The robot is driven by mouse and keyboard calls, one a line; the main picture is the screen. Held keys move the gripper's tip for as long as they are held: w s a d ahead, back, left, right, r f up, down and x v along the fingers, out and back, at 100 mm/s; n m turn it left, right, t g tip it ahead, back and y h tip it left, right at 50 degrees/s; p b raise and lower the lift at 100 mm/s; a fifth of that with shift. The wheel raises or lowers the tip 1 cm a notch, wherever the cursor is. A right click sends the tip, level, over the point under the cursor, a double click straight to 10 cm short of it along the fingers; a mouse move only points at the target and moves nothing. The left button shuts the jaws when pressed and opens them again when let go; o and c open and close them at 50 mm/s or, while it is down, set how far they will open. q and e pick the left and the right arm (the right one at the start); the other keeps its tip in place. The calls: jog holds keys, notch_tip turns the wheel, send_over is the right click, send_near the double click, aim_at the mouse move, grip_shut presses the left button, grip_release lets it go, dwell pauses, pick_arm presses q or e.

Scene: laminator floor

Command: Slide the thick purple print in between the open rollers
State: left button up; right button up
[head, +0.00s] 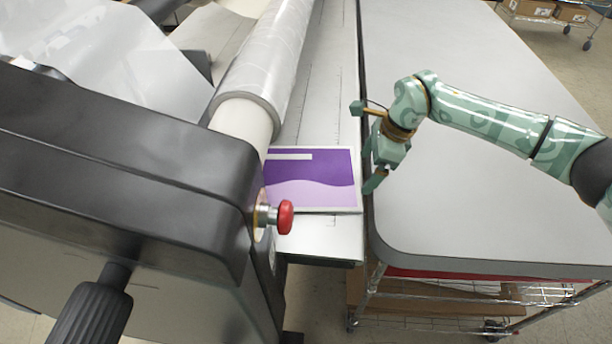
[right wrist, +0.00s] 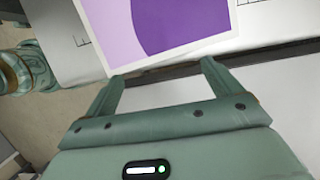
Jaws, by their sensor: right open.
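The thick purple print (head: 310,182) lies flat on the pale feed table (head: 325,110) of the laminator. It has a white border, a dark purple top and a lilac wave. Its left edge lies close to the white roller (head: 243,117); the gap between the rollers is hidden, so I cannot tell whether the edge is in it. My right gripper (head: 370,170) is at the print's right edge. In the right wrist view its two fingers (right wrist: 160,75) are apart, with the print (right wrist: 165,25) just beyond their tips.
A red knob (head: 285,217) sticks out of the black laminator housing (head: 130,170) near the print's lower left corner. A roll of clear film (head: 270,55) runs above the feed table. A grey-topped cart (head: 480,200) stands on the right, with free room on top.

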aim_at(353, 192)
jog(key=shift+f+b, duration=0.5)
jog(key=shift+f, duration=0.8)
dwell(0.7)
jog(key=shift+s+d+p, duration=0.2)
jog(key=shift+d+p, duration=0.05)
jog(key=shift+p, duration=0.1)
jog(key=s+p, duration=0.1)
jog(key=s+a+p, duration=0.1)
jog(key=s+p, duration=0.1)
jog(key=shift+s, duration=0.1)
dwell(0.7)
jog(key=shift+w+a, duration=0.15)
jog(key=shift+a, duration=0.6)
jog(key=shift+w+a, duration=0.1)
jog(key=shift+a, duration=0.6)
jog(key=shift+d, duration=0.15)
jog(key=shift+d+f, duration=0.1)
dwell(0.4)
